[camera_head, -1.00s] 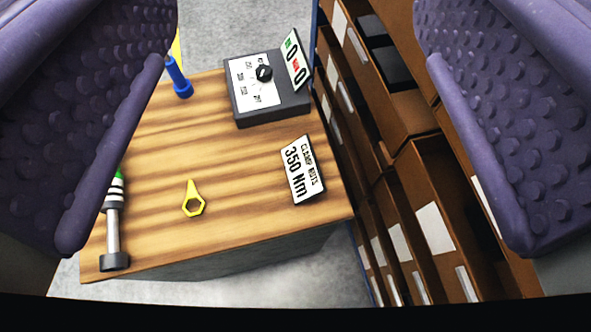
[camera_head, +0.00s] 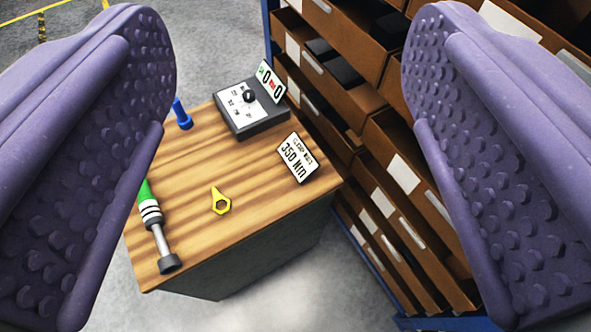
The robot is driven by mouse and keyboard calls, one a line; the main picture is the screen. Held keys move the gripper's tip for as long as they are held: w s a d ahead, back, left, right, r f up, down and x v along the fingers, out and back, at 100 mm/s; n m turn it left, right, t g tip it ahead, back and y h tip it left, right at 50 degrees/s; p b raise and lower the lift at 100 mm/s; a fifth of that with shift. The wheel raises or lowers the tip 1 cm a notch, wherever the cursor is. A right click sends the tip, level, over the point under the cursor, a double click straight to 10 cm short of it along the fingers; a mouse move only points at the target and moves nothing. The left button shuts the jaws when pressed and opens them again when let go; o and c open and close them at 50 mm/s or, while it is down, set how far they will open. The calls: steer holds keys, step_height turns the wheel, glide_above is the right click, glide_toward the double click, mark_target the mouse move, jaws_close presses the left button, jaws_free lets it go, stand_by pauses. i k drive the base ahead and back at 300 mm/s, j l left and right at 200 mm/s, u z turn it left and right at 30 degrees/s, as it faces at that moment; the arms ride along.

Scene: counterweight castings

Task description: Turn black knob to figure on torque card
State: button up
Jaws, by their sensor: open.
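The black knob (camera_head: 249,96) sits on the white dial face of a dark grey controller box (camera_head: 262,126) at the back of the wooden bench top. Figures ring the knob, too small to read surely. The torque card (camera_head: 297,158) stands tilted in front of the box and reads "CLAMP NUTS 350 Nm". A small display panel (camera_head: 270,82) with green and red marks and two zeros stands on the box's back right. My gripper (camera_head: 290,170) is open and empty, its two purple studded fingers at the left and right of the picture, well short of the knob.
A rack of brown bins (camera_head: 400,172) stands close along the bench's right. Grey floor lies open at left.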

mark_target(249, 96)
steer(key=i+u, duration=0.25)
steer(key=i, duration=0.8)
